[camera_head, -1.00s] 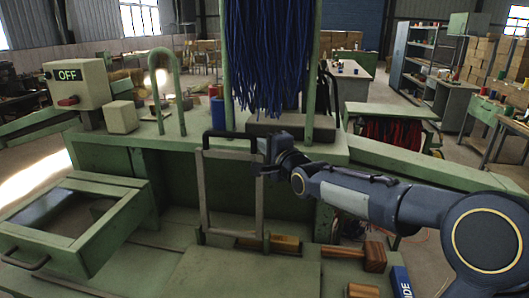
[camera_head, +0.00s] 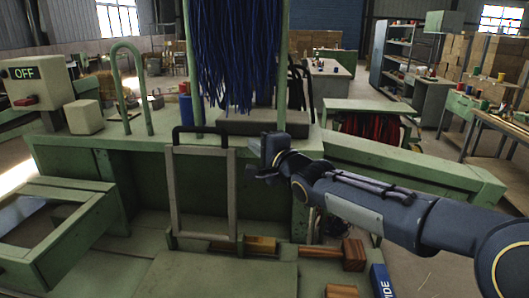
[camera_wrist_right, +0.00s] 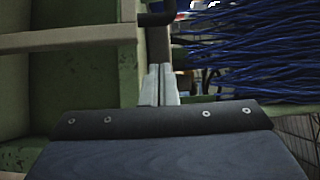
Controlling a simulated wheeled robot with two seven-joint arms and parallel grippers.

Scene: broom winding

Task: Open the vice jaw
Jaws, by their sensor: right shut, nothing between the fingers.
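An upright rectangular grey metal frame (camera_head: 232,195) with a black handle (camera_head: 200,131) across its top stands at the middle of the green machine. It may be the vice jaw; I cannot tell for sure. My right gripper (camera_head: 257,174) is just right of this frame in the head view, with a small gap between them in the picture. In the right wrist view its two pale fingers (camera_wrist_right: 160,86) are together and hold nothing. The black handle (camera_wrist_right: 157,18) shows beyond the fingertips. My left gripper is not in view.
Blue bristles (camera_head: 235,55) hang between green posts behind the frame. An OFF box (camera_head: 35,82) and a green hoop (camera_head: 131,88) are at the left. An open green tray (camera_head: 95,230) is at lower left. Wooden-handled tools (camera_head: 353,252) lie at the front right.

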